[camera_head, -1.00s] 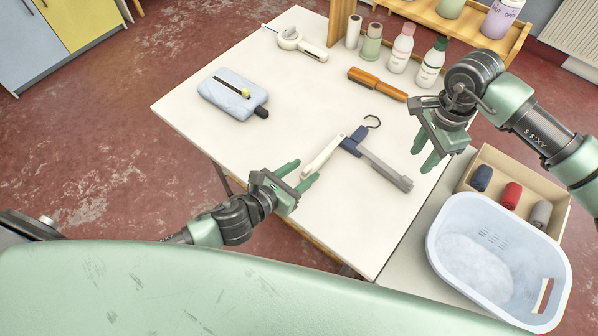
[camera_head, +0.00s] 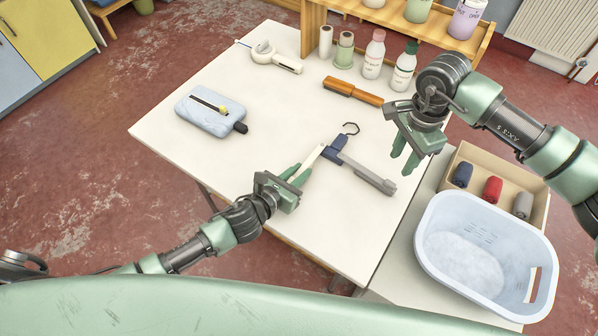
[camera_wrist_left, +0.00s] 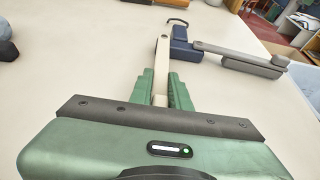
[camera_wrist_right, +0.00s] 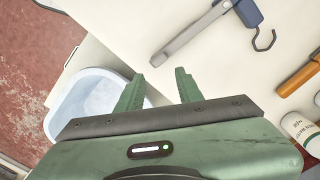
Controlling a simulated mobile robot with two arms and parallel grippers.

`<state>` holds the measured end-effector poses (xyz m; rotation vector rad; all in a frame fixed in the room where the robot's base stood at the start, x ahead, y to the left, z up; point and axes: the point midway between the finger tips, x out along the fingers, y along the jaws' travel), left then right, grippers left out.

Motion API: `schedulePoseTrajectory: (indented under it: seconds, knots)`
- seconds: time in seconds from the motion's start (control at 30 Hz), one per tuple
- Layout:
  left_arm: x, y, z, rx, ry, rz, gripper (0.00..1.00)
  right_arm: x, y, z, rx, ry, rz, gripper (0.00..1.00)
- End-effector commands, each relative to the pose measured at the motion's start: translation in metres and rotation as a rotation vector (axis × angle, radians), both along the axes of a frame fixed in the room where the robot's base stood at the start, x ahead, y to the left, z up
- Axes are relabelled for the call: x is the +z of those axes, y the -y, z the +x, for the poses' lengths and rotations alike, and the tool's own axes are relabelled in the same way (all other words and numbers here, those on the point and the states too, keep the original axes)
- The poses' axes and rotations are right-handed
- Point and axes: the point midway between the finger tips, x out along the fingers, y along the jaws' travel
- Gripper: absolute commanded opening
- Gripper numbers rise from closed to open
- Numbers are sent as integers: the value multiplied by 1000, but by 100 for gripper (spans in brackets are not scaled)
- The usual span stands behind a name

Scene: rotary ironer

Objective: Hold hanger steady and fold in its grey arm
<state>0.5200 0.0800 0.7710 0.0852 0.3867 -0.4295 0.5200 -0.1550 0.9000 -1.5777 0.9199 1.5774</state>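The hanger lies on the white table, with a dark blue middle (camera_head: 337,147), a dark hook (camera_head: 351,128), a white arm (camera_head: 311,160) toward the lower left and a grey arm (camera_head: 368,174) stretched out to the lower right. My left gripper (camera_head: 296,175) is at the white arm's end; in the left wrist view its fingers (camera_wrist_left: 161,92) close on both sides of the white arm (camera_wrist_left: 162,65). My right gripper (camera_head: 403,155) is open and empty, right of the grey arm and apart from it. The right wrist view shows the grey arm (camera_wrist_right: 187,37) beyond its fingers (camera_wrist_right: 160,85).
A pale blue basket (camera_head: 430,255) and a box of rolled cloths (camera_head: 540,205) stand at the right. An orange-brown tool (camera_head: 352,91), bottles (camera_head: 373,55) and a white tool (camera_head: 275,57) lie or stand at the back. A blue pouch (camera_head: 205,112) lies left. Table between is clear.

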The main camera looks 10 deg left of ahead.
Motion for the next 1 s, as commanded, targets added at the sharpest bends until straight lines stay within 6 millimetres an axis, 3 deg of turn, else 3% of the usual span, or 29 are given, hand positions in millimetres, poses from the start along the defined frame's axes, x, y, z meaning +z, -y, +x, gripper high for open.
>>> schedulePoseTrajectory:
  seconds: [0.07,0.1,0.13,0.4,0.8,1.0]
  knots:
    - [0,0,0,0,0,0,0,0,0,0,0,0,0,36]
    - [0,0,0,0,0,0,0,0,0,0,0,0,0,48]
    - [0,0,0,0,0,0,0,0,0,0,0,0,0,49]
    - [0,0,0,0,0,0,0,2,0,0,40,0,0,49]
    - [0,0,0,0,0,0,0,23,0,0,505,0,0,49]
    - [0,0,0,0,0,0,0,5,0,0,539,-4,0,49]
